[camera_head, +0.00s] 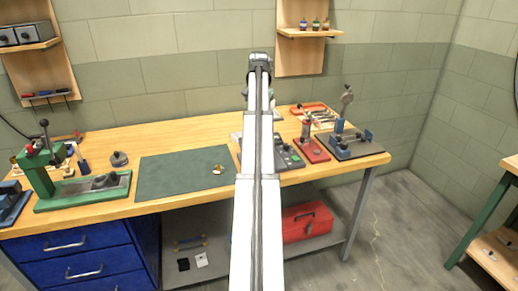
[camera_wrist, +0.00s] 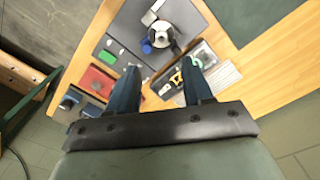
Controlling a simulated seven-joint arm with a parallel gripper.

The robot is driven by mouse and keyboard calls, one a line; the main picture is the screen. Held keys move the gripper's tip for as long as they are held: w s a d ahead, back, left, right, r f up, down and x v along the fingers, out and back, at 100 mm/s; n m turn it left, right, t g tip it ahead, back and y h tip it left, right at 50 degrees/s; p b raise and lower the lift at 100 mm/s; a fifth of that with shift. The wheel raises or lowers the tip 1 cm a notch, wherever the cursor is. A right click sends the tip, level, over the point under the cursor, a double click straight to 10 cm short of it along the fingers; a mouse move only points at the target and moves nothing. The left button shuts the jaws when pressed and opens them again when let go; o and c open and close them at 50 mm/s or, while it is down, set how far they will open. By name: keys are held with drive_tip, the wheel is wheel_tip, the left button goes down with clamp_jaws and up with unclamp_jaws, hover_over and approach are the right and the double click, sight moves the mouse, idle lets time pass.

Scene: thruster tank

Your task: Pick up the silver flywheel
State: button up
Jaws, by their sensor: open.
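My gripper is open, with its two dark blue fingers (camera_wrist: 159,72) apart and nothing seen held between them. In the wrist view, a round silver-grey part with a dark centre (camera_wrist: 161,36), possibly the silver flywheel, sits on a dark grey base beyond the fingertips. It stands apart from the fingers. In the head view my arm hides that part of the bench, and the fingers cannot be made out. A grey round knobbed piece (camera_head: 118,159) stands on the bench left of the green mat (camera_head: 180,178).
A small brass-coloured piece (camera_head: 218,169) lies on the mat. A green press (camera_head: 60,190) stands at the left. A red-based fixture (camera_head: 311,150) and a dark-based fixture (camera_head: 350,148) stand to the right. An orange tray (camera_head: 308,110) lies behind them.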

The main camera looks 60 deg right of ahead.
wheel_tip(320, 180, down, 12)
drive_tip(key=shift+w+r, duration=0.1)
drive_tip(key=shift+r, duration=0.1)
idle(0.4)
drive_tip(key=shift+c, duration=0.3)
clamp_jaws()
